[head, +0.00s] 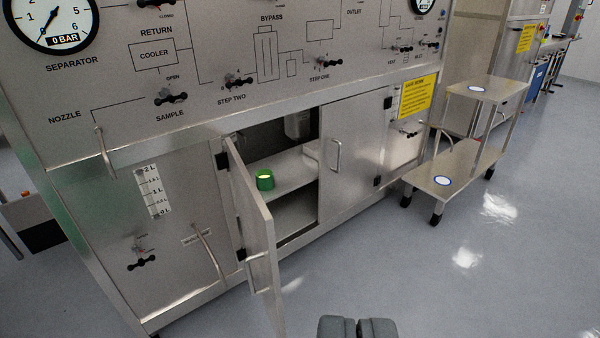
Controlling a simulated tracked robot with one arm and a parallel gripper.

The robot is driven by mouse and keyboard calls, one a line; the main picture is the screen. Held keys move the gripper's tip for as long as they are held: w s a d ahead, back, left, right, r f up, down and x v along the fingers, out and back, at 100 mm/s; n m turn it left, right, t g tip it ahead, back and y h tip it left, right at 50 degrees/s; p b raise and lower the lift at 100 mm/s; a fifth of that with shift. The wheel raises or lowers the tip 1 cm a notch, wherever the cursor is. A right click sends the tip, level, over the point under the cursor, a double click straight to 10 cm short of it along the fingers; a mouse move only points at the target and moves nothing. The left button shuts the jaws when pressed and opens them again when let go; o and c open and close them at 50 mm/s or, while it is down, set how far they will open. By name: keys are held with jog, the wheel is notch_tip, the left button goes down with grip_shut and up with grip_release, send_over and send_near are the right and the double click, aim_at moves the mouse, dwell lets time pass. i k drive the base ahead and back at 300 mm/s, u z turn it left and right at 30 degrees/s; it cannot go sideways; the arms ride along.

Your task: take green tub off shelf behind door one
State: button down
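The green tub (265,180) stands upright on the shelf (292,176) inside the cabinet, near the shelf's left front part. It has a pale top. The cabinet door (252,230) on the left of this opening stands open, swung out toward me, with a bar handle on it. I cannot read a number on it. My gripper (357,328) shows at the bottom edge as two dark grey fingers side by side, low in the picture and well apart from the tub. The fingers look close together with only a thin gap, and nothing shows between them.
A shut door (350,150) with a handle (335,154) borders the opening on the right. A two-level steel cart (462,165) with blue-ringed white discs stands at the right. The grey floor (450,280) in front is clear. Valves and a gauge (50,22) are on the panel above.

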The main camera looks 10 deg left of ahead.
aim_at(264, 181)
jog(key=u, duration=0.05)
jog(key=i, duration=0.95)
jog(key=u, duration=0.4)
